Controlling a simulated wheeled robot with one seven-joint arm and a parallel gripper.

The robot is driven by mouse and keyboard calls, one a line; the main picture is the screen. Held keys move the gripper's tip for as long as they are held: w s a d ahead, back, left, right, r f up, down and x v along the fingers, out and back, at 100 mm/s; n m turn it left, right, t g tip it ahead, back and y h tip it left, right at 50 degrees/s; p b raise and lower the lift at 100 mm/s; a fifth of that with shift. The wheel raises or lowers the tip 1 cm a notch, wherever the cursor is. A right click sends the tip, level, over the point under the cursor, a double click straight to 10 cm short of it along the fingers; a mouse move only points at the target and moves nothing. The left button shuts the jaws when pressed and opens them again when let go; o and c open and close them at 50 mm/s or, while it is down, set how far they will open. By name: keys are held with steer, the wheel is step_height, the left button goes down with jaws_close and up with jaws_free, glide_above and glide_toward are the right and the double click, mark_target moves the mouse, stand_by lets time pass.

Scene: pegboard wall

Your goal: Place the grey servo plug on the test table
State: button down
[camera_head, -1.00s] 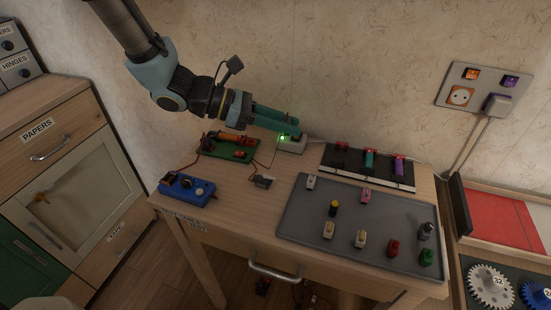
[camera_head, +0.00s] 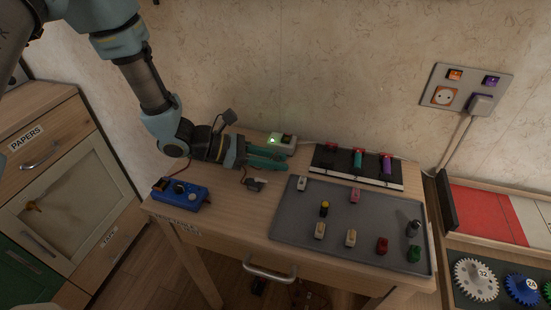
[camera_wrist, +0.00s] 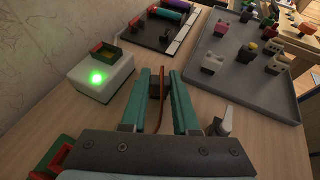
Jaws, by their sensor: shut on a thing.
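My gripper (camera_head: 286,160) is low over the wooden test table, in front of the white box. It also shows in the wrist view (camera_wrist: 161,72), its two teal fingers close together. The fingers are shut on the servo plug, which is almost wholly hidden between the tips. A thin brown-orange lead (camera_wrist: 161,100) runs back between the fingers. A small dark servo-like part (camera_head: 256,184) lies on the test table (camera_head: 237,205) below the gripper. A grey-white part shows beside the right finger in the wrist view (camera_wrist: 221,121).
The white box with a lit green lamp (camera_head: 281,140) stands behind the fingers. A black rack (camera_head: 330,163) and a grey tray (camera_head: 285,224) of small parts lie right. A blue control box (camera_head: 180,194) is at the left.

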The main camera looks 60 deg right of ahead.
steer(key=shift+f, duration=0.2)
steer(key=c, duration=0.7)
jaws_free()
steer(key=shift+r, duration=0.1)
steer(key=shift+o, duration=0.2)
steer(key=shift+r, duration=0.2)
steer(key=b+v, duration=0.2)
steer(key=v, duration=0.9)
steer(key=shift+w, duration=0.1)
steer(key=shift+w+a+r, duration=0.15)
steer(key=shift+w+a, duration=0.1)
steer(key=shift+a, duration=0.1)
